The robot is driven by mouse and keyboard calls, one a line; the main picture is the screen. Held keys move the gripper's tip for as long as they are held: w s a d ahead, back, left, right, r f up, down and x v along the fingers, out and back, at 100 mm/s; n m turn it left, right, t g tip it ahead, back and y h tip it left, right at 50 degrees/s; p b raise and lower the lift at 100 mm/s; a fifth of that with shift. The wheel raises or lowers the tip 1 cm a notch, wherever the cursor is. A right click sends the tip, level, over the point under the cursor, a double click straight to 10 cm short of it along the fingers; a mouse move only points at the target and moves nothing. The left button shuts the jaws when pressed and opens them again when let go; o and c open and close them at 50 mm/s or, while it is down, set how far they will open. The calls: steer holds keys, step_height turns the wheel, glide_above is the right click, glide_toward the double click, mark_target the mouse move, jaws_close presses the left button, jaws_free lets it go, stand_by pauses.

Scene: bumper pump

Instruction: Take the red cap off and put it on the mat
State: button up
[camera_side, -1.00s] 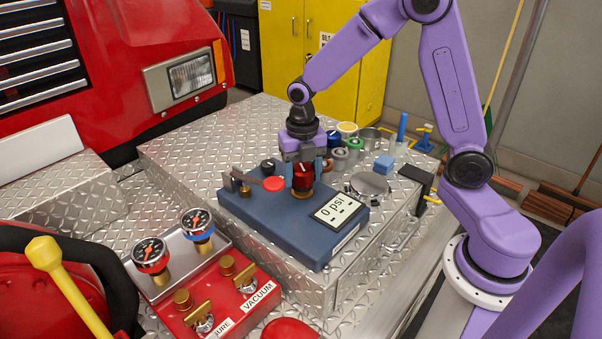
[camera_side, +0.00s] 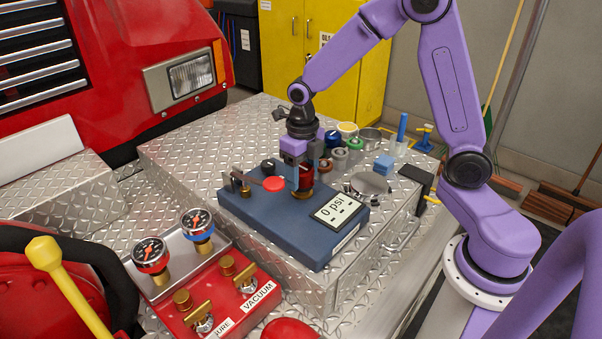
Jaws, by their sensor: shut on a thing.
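The red cap (camera_side: 306,181) sits upright at the brass fitting on the blue block (camera_side: 290,227). My gripper (camera_side: 305,175) points straight down over it, with its fingers shut around the cap's sides. The fingers hide part of the cap. I cannot tell whether there is a gap between cap and fitting. I cannot clearly make out a mat in this view.
A flat lever with a red round end (camera_side: 273,184) and a display reading 0 psi (camera_side: 338,209) are close by on the block. Several coloured caps and cups stand behind my gripper. A round metal dish (camera_side: 369,184) lies right. Bare tread plate (camera_side: 200,150) is free at left.

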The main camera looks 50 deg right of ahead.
mark_target(302, 167)
steer(key=shift+r, duration=1.55)
steer(key=shift+r, duration=2)
